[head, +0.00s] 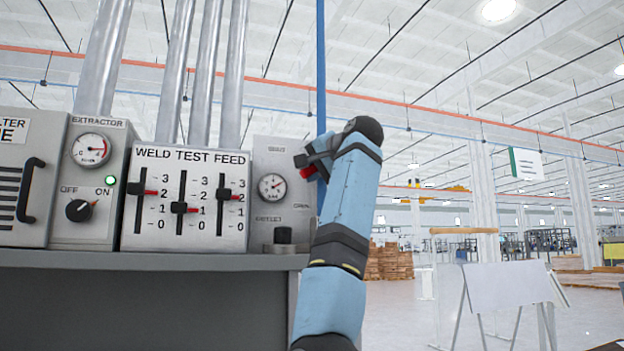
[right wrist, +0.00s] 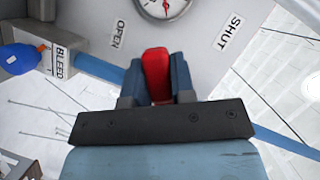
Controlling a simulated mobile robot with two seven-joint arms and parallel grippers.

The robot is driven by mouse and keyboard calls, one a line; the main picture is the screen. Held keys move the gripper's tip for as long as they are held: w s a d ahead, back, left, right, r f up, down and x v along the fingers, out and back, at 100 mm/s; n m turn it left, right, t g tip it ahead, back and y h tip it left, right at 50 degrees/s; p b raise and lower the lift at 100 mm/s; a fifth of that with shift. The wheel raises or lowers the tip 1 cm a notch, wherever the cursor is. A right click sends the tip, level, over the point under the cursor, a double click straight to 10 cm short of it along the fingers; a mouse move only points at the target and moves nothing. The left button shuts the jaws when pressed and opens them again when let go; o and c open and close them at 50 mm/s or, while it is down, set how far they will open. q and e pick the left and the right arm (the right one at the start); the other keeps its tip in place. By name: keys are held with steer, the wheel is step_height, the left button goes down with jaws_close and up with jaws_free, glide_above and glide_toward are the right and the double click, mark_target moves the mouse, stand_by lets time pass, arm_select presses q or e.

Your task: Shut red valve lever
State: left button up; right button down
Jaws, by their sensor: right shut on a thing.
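The red valve lever (right wrist: 156,72) is in the middle of the right wrist view, between the two fingers of my right gripper (right wrist: 156,88), which is shut on it. The lever lies between the printed words OPEN (right wrist: 118,33) and SHUT (right wrist: 229,31) on a grey panel (right wrist: 195,50). In the head view a small bit of red (head: 310,171) shows at my right gripper (head: 312,160), at the panel's right edge. My arm and gripper hide most of the lever there. My left gripper is not in view.
A round gauge (head: 272,187) is on the panel left of my gripper. A slider box (head: 184,200) and an extractor box (head: 92,190) stand further left on a grey bench (head: 150,262). A blue pipe (head: 321,70) rises behind the gripper. A blue knob (right wrist: 20,58) sits by a BLEED label.

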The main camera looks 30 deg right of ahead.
steer(key=shift+a+r+m+t+y, duration=0.2)
steer(key=shift+r+m, duration=0.1)
steer(key=shift+m, duration=0.25)
steer(key=shift+a+r+m+t+y, duration=0.1)
steer(key=shift+r+m+t+y, duration=0.15)
steer(key=shift+m, duration=0.3)
steer(key=shift+a+r+m+t+p, duration=0.1)
steer(key=shift+r+m+t+p, duration=0.25)
steer(key=shift+m, duration=0.5)
steer(key=shift+r+m+t+p, duration=0.15)
steer(key=shift+r+m+t, duration=0.15)
steer(key=shift+r+m, duration=0.4)
steer(key=shift+f+m, duration=0.15)
steer(key=shift+m, duration=0.1)
steer(key=c, duration=1)
jaws_free()
steer(key=shift+o, duration=0.2)
